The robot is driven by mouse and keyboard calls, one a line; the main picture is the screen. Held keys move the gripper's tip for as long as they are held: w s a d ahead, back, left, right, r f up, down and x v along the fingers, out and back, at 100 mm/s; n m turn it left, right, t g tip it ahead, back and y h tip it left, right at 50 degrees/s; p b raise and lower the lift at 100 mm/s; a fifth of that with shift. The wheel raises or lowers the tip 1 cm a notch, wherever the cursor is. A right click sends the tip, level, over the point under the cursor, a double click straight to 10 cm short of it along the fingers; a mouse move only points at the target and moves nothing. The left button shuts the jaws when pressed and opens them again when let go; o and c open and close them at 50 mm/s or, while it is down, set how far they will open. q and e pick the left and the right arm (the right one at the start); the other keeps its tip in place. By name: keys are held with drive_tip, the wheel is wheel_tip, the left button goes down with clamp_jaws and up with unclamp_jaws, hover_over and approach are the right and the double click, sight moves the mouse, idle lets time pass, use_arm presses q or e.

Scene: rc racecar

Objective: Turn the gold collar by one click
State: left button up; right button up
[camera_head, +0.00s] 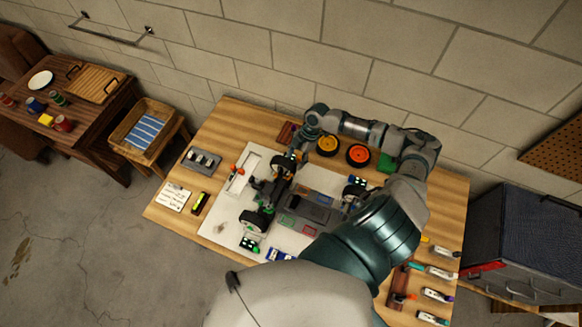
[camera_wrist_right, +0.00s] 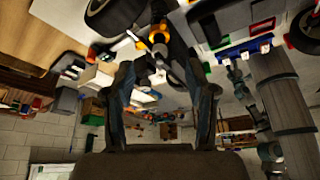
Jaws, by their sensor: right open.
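The RC car (camera_head: 308,207) sits on a pale mat (camera_head: 222,222) on the wooden workbench, with dark chassis and black tires (camera_head: 256,221). In the right wrist view, a gold collar (camera_wrist_right: 158,36) shows on a dark shaft or shock part beside a black tire (camera_wrist_right: 112,14). My right gripper (camera_head: 268,189) reaches over the car's left part in the head view. Its two dark fingers (camera_wrist_right: 160,98) are open and empty in the wrist view, with the collar beyond their tips, apart from them. The collar is too small or hidden to pick out in the head view. My left gripper is not seen.
A grey tray (camera_head: 201,159) and a white card (camera_head: 173,197) are at the left. My right arm covers the bench's right part.

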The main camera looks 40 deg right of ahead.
drive_tip(key=v, duration=0.3)
drive_tip(key=shift+a+f, duration=0.1)
idle(0.5)
